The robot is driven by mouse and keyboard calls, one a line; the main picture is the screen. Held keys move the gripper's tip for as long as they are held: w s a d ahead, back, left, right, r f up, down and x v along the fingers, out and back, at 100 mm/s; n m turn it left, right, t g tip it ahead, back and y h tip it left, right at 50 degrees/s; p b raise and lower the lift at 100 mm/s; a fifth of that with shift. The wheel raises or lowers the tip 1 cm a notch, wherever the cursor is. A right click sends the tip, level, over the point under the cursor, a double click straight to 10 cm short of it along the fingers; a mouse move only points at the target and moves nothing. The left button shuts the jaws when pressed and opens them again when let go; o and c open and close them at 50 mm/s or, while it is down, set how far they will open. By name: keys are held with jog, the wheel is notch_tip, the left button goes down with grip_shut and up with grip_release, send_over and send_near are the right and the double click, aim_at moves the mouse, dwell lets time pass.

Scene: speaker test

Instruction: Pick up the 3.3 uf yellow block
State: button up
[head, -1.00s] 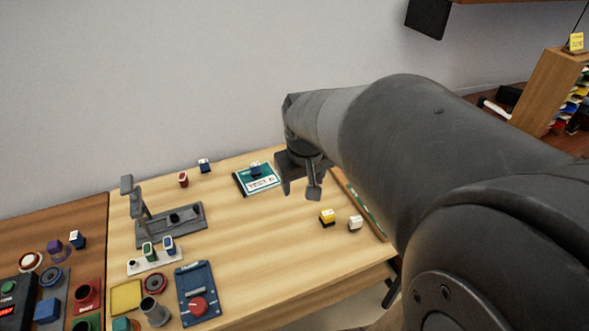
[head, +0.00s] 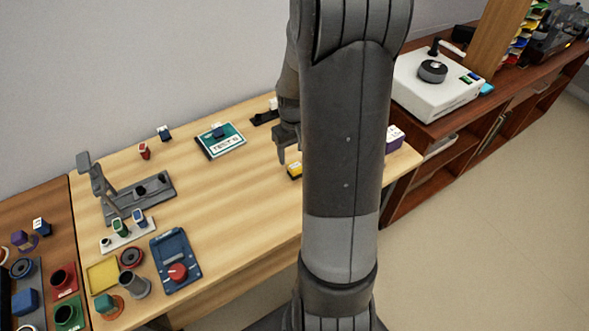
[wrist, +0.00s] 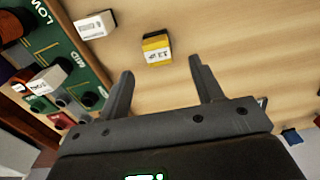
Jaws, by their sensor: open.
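The yellow block (head: 294,170) has a white band with dark print, too small to read surely. It lies on the light wooden table, partly hidden by my arm in the head view. In the wrist view the yellow block (wrist: 155,52) lies on the table ahead of the fingertips, roughly between their lines. My gripper (head: 289,152) is just above and beside it in the head view. In the wrist view my gripper (wrist: 161,68) has its fingers apart with nothing between them.
A white block (wrist: 95,25) lies left of the yellow one, beside a green board (wrist: 62,50) marked LOW and MID holding several blocks. A teal card (head: 207,150) lies left of my gripper. Bare table lies right of the yellow block in the wrist view.

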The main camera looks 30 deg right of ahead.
aim_at(295, 165)
jog(key=shift+s+d+f, duration=0.1)
jog(key=shift+d+f, duration=0.05)
jog(key=shift+f, duration=3.45)
jog(key=shift+c, duration=0.6)
jog(key=c, duration=0.9)
jog(key=shift+r, duration=0.1)
jog(key=shift+c, duration=0.2)
